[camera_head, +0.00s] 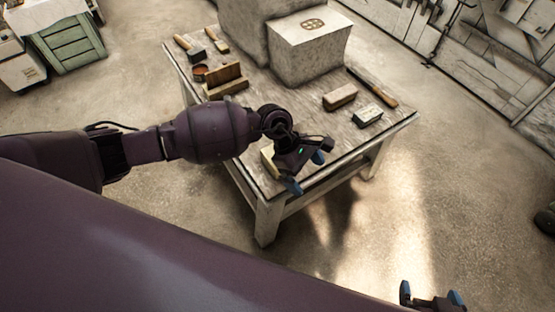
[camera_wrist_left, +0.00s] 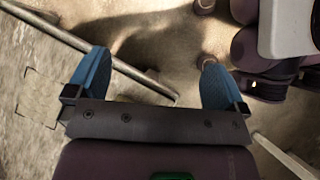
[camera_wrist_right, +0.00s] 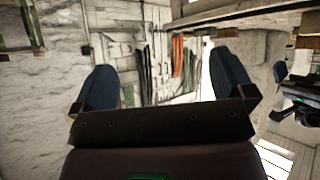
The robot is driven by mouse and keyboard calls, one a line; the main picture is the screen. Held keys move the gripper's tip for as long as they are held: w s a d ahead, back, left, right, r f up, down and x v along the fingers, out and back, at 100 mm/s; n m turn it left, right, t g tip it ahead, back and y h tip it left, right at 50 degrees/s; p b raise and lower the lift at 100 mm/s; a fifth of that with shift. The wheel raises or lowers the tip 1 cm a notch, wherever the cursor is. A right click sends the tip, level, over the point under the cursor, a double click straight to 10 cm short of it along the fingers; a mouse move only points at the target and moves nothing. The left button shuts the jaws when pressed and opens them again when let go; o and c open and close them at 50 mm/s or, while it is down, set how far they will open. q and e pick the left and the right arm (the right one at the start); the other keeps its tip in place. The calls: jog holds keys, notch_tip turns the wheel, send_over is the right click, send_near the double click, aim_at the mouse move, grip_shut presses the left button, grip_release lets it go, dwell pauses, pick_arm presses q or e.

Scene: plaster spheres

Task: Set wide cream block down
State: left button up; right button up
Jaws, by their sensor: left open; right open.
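A cream block (camera_head: 268,161) lies at the table's near edge, partly hidden behind my left gripper; I cannot tell whether it is the wide one. My left gripper (camera_head: 304,172) is open beside it, at the near table edge. My right gripper (camera_head: 431,296) is open and empty at the bottom right, away from the table. In the right wrist view its fingers (camera_wrist_right: 165,85) are apart.
A large grey plaster mass (camera_head: 308,55) stands at the back.

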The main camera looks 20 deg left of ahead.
aim_at(268, 151)
pick_arm(q)
jog(key=w+a+m+y, duration=0.1)
jog(key=w+a+y, duration=0.1)
jog(key=a, duration=0.1)
jog(key=w+a+m+t+y, duration=0.1)
jog(key=w+a+m+y, duration=0.1)
jog(key=w+a, duration=0.1)
jog(key=w+a+m+t+y, duration=0.1)
jog(key=w+a+y, duration=0.2)
jog(key=a, duration=0.1)
jog(key=shift+w+r, duration=0.25)
jog(key=shift+r, duration=0.1)
jog(key=shift+a+f, duration=0.2)
jog(key=shift+f, duration=0.05)
notch_tip(268, 151, down, 4)
jog(key=shift+f+b, duration=0.25)
jog(key=shift+b, duration=0.45)
jog(key=shift+s+f, duration=0.1)
jog(key=shift+f, duration=0.55)
notch_tip(268, 151, down, 4)
jog(key=shift+s+r+b, duration=0.15)
jog(key=shift+r+b, duration=0.05)
jog(key=shift+b, duration=0.25)
jog(key=shift+f, duration=0.35)
jog(key=c, duration=1.4)
jog(key=shift+r, duration=0.1)
jog(key=shift+c, duration=0.8)
